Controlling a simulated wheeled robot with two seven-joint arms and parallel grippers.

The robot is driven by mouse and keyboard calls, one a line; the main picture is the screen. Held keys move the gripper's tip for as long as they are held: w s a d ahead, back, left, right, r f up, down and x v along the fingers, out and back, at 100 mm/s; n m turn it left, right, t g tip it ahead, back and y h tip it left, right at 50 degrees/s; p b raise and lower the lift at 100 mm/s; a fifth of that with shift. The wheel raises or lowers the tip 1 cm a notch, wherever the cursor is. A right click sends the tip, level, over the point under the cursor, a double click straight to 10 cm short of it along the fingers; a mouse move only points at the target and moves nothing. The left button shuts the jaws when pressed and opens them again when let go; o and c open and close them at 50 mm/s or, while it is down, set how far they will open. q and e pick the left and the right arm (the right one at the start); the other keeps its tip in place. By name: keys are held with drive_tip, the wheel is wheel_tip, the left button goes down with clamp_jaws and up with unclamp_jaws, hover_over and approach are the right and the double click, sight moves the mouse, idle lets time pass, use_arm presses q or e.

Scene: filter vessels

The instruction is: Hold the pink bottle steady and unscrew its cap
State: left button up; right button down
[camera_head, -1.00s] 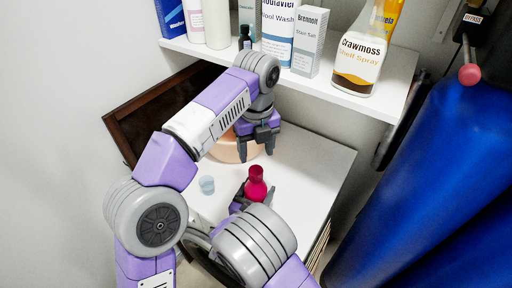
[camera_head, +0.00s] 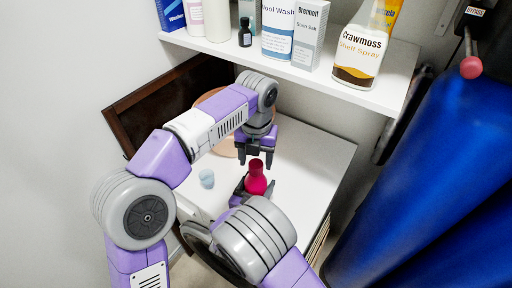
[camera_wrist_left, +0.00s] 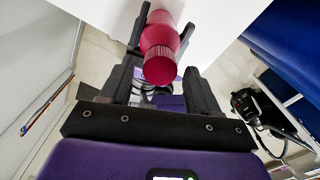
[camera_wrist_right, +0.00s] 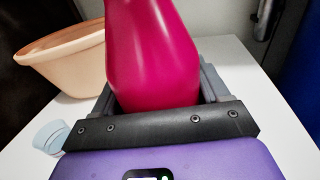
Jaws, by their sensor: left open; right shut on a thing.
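The pink bottle (camera_head: 256,184) stands upright near the front of the white tabletop. Its ribbed cap (camera_wrist_left: 160,66) is on top and faces the left wrist camera. My right gripper (camera_wrist_right: 158,100) is shut on the lower body of the pink bottle, a finger on each side. My left gripper (camera_head: 256,159) is open above the bottle, close to the cap. In the left wrist view its two fingers (camera_wrist_left: 161,85) stand on either side of the cap with gaps. The cap hides part of the bottle there.
A small pale blue cup (camera_head: 207,178) stands left of the bottle. A peach bowl (camera_wrist_right: 66,62) is behind. A white shelf (camera_head: 300,70) with several bottles and boxes overhangs the back. A blue hanging bulk (camera_head: 430,170) is at right. The tabletop right of the bottle is clear.

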use_arm(q)
drive_tip(key=shift+f, duration=1.05)
